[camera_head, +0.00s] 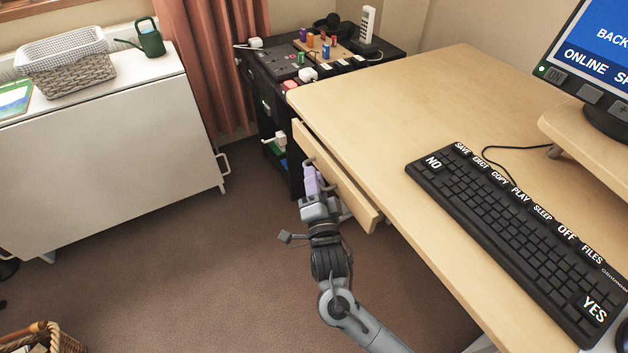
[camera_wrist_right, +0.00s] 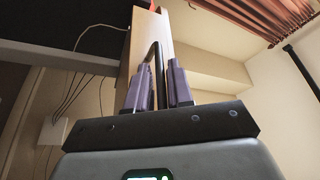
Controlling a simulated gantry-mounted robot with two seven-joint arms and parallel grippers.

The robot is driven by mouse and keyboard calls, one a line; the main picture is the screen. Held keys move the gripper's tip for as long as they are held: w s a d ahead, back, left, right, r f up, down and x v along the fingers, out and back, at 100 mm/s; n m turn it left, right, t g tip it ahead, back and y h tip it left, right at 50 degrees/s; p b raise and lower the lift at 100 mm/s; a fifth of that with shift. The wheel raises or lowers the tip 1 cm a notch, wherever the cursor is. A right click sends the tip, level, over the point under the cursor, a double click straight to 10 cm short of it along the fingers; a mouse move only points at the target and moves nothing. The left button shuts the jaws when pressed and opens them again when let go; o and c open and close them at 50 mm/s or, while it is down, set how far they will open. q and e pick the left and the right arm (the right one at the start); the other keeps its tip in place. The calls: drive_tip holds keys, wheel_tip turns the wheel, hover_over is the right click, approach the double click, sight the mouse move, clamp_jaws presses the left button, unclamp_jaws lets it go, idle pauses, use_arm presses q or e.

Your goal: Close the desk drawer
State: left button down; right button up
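The desk drawer (camera_head: 338,182) is light wood and stands part-way out from the left side of the desk (camera_head: 400,95). My right gripper (camera_head: 311,172), with purple fingers, is at the drawer's front, by the handle (camera_head: 322,172). In the right wrist view the dark handle bar (camera_wrist_right: 157,70) runs between the two close-set fingers (camera_wrist_right: 160,88), beside the drawer's wooden front (camera_wrist_right: 147,38). The fingers look shut on the bar, though the contact is partly hidden. The drawer's inside is mostly hidden. My left gripper is not in view.
A black keyboard (camera_head: 510,230) and a monitor (camera_head: 595,60) on a riser stand on the desk. A dark cabinet with small items (camera_head: 320,60) is behind the drawer. A white table (camera_head: 110,140) stands left.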

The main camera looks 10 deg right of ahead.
sight(328, 175)
drive_tip(key=shift+w+r, duration=0.1)
drive_tip(key=shift+w, duration=0.25)
clamp_jaws()
drive_tip(key=d, duration=0.1)
drive_tip(key=d+p, duration=0.1)
drive_tip(key=shift+w+d, duration=0.5)
drive_tip(key=shift+d, duration=0.25)
